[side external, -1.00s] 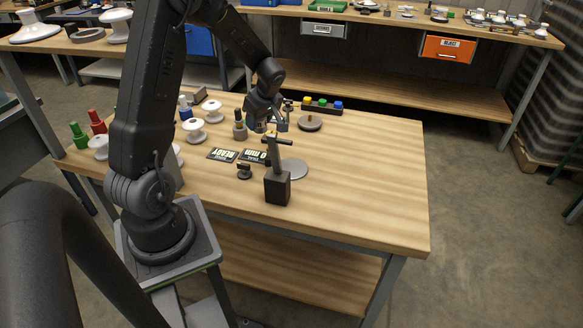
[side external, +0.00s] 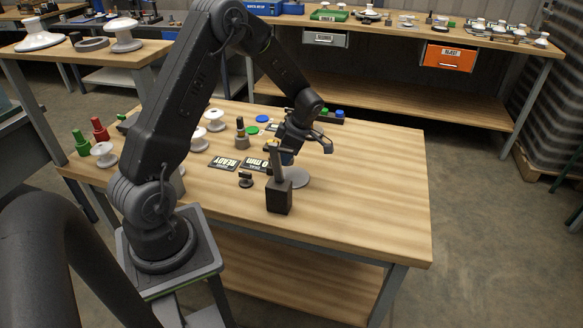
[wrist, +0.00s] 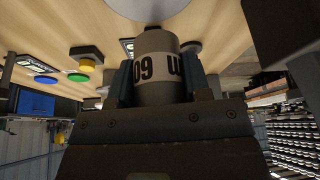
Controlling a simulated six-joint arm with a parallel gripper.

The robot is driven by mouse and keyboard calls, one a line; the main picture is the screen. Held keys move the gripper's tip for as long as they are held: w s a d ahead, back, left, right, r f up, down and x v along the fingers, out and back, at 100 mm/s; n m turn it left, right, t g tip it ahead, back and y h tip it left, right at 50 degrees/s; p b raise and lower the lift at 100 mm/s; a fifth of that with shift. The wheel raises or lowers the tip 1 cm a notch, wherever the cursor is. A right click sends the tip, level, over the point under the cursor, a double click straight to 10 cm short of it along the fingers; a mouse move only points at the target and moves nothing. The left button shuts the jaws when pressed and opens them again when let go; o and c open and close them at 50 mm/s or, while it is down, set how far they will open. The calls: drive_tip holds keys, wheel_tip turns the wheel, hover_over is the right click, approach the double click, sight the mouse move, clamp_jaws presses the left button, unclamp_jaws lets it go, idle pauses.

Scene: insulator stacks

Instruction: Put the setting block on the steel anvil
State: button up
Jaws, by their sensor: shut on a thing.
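The setting block (wrist: 155,55) is a grey cylinder with a white band of dark lettering. In the wrist view it sits between the two fingers of my gripper (wrist: 154,82), which is shut on it. In the side view my gripper (side external: 287,155) points down, just behind the dark post stand, and the held block is mostly hidden there. The steel anvil (side external: 300,178) is a flat grey disc on the bench, just beyond and below my gripper. Its edge also shows at the top of the wrist view (wrist: 190,8). I cannot tell the exact gap between block and anvil.
The dark post stand (side external: 279,196) stands in front of the anvil. The bench's right side is clear.

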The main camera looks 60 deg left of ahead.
sight(291, 176)
drive_tip(key=shift+w+d+f, duration=0.55)
drive_tip(key=shift+w+f, duration=0.05)
drive_tip(key=shift+w, duration=0.2)
drive_tip(key=shift+f, duration=1.9)
drive_tip(key=shift+f, duration=0.1)
drive_tip(key=o, duration=1.2)
